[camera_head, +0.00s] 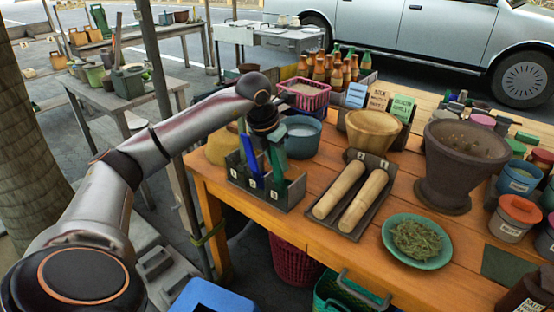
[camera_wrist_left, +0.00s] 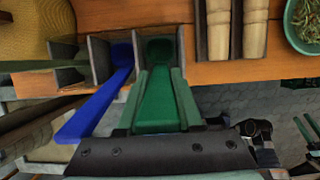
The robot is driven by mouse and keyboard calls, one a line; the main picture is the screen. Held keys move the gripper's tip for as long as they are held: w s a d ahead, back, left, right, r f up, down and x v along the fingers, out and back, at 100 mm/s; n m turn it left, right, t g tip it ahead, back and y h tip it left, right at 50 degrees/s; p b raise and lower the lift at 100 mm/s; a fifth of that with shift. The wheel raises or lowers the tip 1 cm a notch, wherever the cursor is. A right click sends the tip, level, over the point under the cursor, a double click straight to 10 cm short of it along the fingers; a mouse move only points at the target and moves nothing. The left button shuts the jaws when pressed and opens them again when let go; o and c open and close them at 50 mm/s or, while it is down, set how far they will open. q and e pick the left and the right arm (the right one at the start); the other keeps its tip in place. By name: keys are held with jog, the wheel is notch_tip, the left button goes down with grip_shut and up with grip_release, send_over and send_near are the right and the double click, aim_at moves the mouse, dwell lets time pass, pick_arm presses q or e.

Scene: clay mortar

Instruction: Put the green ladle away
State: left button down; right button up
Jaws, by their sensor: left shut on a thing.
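The green ladle (camera_wrist_left: 158,100) is between the fingers of my left gripper (camera_wrist_left: 161,78), which is shut on its handle. Its head end lies between two dark walls of the rack (camera_wrist_left: 180,48), in the slot right of the blue utensil (camera_wrist_left: 95,105). In the head view my left gripper (camera_head: 275,155) points down over the right part of the grey slotted rack (camera_head: 290,194) on the wooden table. The blue utensil (camera_head: 251,165) stands in the neighbouring slot. The ladle's lowest end is hidden, so I cannot tell whether it touches the rack floor. My right gripper is not in view.
A tray with two rolling pins (camera_head: 338,190) sits right of the rack. A blue-grey pot (camera_head: 302,140) and a pink basket (camera_head: 304,96) stand close behind my left gripper. A green plate of herbs (camera_head: 417,241) and a dark mortar (camera_head: 450,185) are farther right.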

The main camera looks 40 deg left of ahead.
pick_arm(q)
jog(key=c, duration=0.9)
grip_release()
jog(key=shift+c, duration=0.2)
jog(key=o, duration=0.4)
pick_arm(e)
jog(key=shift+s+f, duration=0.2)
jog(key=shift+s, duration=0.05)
pick_arm(q)
jog(key=shift+o, duration=0.2)
jog(key=p+v, duration=0.1)
jog(key=v, duration=1.1)
jog(key=shift+r+p, duration=0.3)
jog(key=shift+p, duration=0.05)
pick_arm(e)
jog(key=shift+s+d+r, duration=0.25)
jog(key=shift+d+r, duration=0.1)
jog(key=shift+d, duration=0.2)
pick_arm(q)
jog(key=shift+s, duration=0.1)
